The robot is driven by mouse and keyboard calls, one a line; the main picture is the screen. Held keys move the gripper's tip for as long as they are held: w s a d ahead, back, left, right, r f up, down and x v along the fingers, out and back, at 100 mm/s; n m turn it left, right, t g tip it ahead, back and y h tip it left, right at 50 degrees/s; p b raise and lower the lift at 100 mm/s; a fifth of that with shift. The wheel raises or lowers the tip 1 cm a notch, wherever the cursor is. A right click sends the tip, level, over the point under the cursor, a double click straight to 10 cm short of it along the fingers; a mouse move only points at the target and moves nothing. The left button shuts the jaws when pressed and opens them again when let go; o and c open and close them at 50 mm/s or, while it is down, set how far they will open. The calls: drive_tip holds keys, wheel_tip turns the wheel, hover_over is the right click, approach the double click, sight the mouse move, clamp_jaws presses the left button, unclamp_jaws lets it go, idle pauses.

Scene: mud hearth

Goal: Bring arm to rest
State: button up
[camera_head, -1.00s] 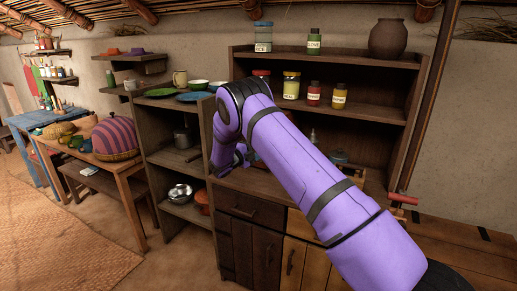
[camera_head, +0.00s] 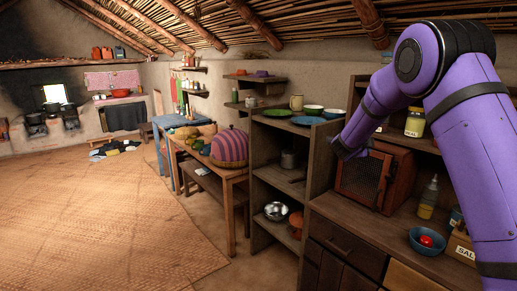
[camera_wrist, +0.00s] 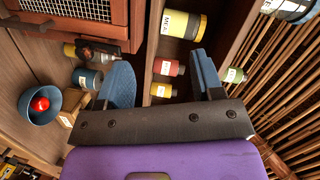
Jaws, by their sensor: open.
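My purple arm (camera_head: 470,150) rises along the right of the head view, bends at the top and reaches down toward the shelf unit. Its far end is near the mesh-fronted cabinet, and the fingers are hard to make out there. In the wrist view my gripper (camera_wrist: 164,78) is open, with two blue-padded fingers spread apart. Nothing is held between them. A red jar (camera_wrist: 168,67) and a yellow-labelled jar (camera_wrist: 183,25) show beyond the fingers, on a shelf.
The mesh-fronted cabinet (camera_head: 371,177) stands on the wooden counter. A blue bowl (camera_head: 428,243) with a red round thing is right of it. Open shelves (camera_head: 272,180) hold plates and pots. A table (camera_head: 238,180) bears a striped dome. The matted floor (camera_head: 110,220) at left is open.

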drive_tip(key=s+a+r+n+t+y, duration=0.2)
drive_tip(key=s+a+r+n+y, duration=0.15)
drive_tip(key=r, duration=0.45)
drive_tip(key=s+a+r+n+g+y, duration=0.1)
drive_tip(key=s+a+r+n+y, duration=0.1)
drive_tip(key=s+r+n+y, duration=0.3)
drive_tip(key=s+a+r+n, duration=0.1)
drive_tip(key=s+a+n, duration=0.1)
drive_tip(key=s, duration=0.6)
drive_tip(key=s+a+r+n+g+y, duration=0.1)
drive_tip(key=s+a+r+n+y, duration=0.1)
drive_tip(key=s+r+n+y, duration=0.3)
drive_tip(key=s+f+n+g, duration=0.2)
drive_tip(key=s+f, duration=0.1)
drive_tip(key=s, duration=0.8)
drive_tip(key=s+f+n+g+h, duration=0.1)
drive_tip(key=s+f+n+g, duration=0.1)
drive_tip(key=s, duration=1)
drive_tip(key=s+f+n+g+h, duration=0.1)
drive_tip(key=s+f+n+g, duration=0.1)
drive_tip(key=s, duration=1)
wheel_tip(320, 180, down, 2)
drive_tip(key=shift+d+n+g, duration=0.3)
drive_tip(key=shift+d+n, duration=0.15)
drive_tip(key=shift+n, duration=0.4)
drive_tip(key=shift+w+h, duration=0.1)
drive_tip(key=shift+h, duration=0.15)
